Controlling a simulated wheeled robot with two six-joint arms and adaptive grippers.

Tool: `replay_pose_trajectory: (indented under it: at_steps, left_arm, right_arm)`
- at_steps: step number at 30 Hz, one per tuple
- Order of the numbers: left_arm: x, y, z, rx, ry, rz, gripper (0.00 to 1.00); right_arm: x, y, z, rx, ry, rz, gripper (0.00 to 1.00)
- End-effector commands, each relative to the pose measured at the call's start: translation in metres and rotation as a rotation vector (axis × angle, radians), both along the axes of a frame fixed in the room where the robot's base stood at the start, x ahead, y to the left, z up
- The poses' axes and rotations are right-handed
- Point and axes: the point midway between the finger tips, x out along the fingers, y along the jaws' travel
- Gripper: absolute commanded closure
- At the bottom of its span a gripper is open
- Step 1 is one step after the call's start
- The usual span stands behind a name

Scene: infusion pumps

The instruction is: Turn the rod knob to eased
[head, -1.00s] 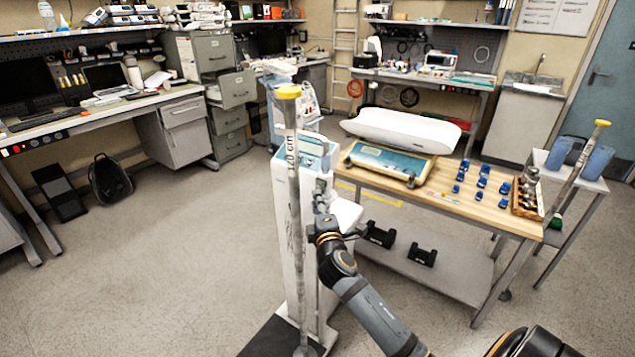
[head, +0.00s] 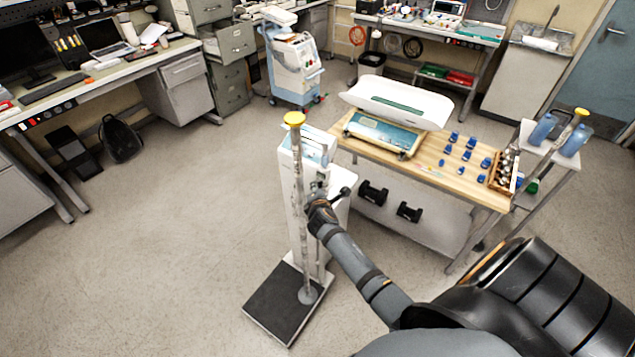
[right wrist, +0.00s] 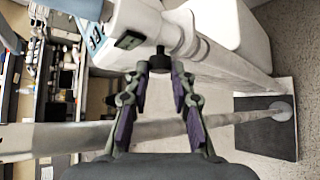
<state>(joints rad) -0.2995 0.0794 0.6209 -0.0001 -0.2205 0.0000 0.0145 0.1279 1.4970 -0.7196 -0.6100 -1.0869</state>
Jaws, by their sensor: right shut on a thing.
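The rod knob (right wrist: 160,60) is a small dark knob on a pale collar of the white scale column (right wrist: 150,22) in the right wrist view. My right gripper (right wrist: 161,66) has its two fingertips closed on the knob from either side. In the head view, my right gripper (head: 318,205) is at the column (head: 289,190), beside a speckled pole (head: 299,200) with a yellow cap. The knob itself cannot be made out there. Any mark showing its setting is not readable. My left gripper is in neither view.
The pole (right wrist: 65,137) crosses the right wrist view close to the fingers. The scale's dark platform (head: 270,305) lies on the floor below. A wooden-topped table (head: 430,165) with a baby scale and blue items stands to the right. Open floor lies to the left.

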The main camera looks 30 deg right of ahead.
Motion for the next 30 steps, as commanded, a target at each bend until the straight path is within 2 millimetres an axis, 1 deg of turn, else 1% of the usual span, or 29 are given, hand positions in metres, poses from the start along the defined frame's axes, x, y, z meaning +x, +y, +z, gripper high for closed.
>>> replay_pose_trajectory:
  at_steps: [1, 4, 16, 17, 21, 22, 30]
  left_arm:
    - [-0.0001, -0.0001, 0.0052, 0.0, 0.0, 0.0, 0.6]
    - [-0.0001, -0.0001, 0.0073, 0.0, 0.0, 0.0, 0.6]
    - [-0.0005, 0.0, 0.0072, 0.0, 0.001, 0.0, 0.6]
    - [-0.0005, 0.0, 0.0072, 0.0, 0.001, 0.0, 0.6]
    - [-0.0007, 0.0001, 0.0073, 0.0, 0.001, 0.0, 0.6]
    - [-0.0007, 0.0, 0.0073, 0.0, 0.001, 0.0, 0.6]
    - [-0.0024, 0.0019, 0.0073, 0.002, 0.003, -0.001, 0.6]
  right_arm:
    - [-0.0005, 0.0001, 0.0015, -0.002, 0.01, -0.001, 1.0]
    - [-0.0005, 0.0, 0.0, -0.008, 0.021, -0.001, 1.0]
    - [-0.0003, -0.0001, -0.0013, -0.01, 0.027, -0.001, 1.0]
    - [-0.0003, -0.0001, -0.0013, -0.01, 0.027, -0.001, 0.75]
    - [-0.0001, -0.0001, -0.0009, -0.009, 0.025, -0.001, 0.56]
    - [-0.0001, -0.0001, -0.0008, -0.009, 0.025, -0.001, 0.53]
    - [-0.0001, 0.0002, 0.0, -0.01, 0.023, -0.001, 0.53]
